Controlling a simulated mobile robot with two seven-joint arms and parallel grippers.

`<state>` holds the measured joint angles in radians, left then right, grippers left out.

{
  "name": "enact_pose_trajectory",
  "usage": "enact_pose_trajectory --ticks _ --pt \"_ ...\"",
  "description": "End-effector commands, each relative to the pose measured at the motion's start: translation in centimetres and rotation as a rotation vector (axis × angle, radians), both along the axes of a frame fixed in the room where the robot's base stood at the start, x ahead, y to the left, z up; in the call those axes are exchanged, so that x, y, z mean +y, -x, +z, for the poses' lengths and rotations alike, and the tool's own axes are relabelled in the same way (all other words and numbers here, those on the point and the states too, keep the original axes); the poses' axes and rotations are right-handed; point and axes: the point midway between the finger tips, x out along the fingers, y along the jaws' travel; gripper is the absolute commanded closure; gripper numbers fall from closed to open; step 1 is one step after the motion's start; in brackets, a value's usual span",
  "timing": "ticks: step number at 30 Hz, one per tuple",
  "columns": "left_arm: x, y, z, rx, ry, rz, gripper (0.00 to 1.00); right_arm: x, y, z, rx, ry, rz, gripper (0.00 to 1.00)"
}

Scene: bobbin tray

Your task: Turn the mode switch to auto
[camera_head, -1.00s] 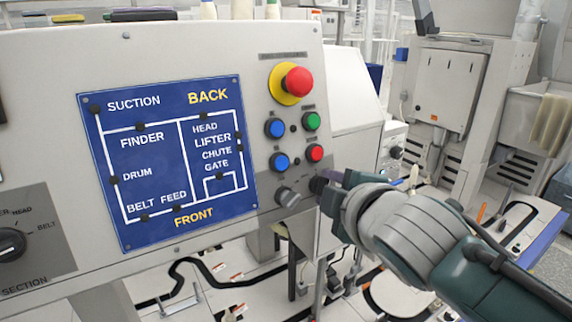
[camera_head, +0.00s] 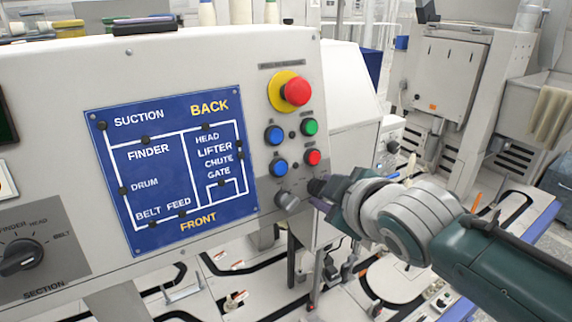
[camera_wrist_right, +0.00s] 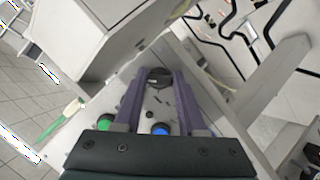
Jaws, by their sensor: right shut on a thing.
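My left gripper is out of view.
Above the switch are blue buttons (camera_head: 274,134), a green button (camera_head: 311,127), a red button (camera_head: 313,157) and a red emergency stop (camera_head: 297,91). A blue diagram plate (camera_head: 180,170) and a black section knob (camera_head: 20,257) are left. Machine tracks lie below.

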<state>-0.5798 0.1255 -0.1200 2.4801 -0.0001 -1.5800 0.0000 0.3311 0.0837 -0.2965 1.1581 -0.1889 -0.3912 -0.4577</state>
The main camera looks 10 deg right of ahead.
Motion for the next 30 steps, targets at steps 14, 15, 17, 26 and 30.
enact_pose_trajectory --ticks 14,15,17,26,30 --pt "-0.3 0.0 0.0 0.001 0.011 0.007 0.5 0.0 0.0 0.0 0.0 0.0 0.0 0.31" --pt "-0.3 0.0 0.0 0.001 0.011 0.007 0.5 0.0 0.0 0.0 0.0 0.0 0.0 0.3" --pt "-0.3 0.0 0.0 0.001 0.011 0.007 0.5 0.0 0.0 0.0 0.0 0.0 0.0 0.3" --pt "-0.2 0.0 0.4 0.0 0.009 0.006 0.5 -0.1 0.7 0.4 0.001 0.001 0.0 0.3" --pt "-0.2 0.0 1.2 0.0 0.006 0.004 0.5 -0.2 2.3 1.4 0.001 0.001 0.001 0.3"
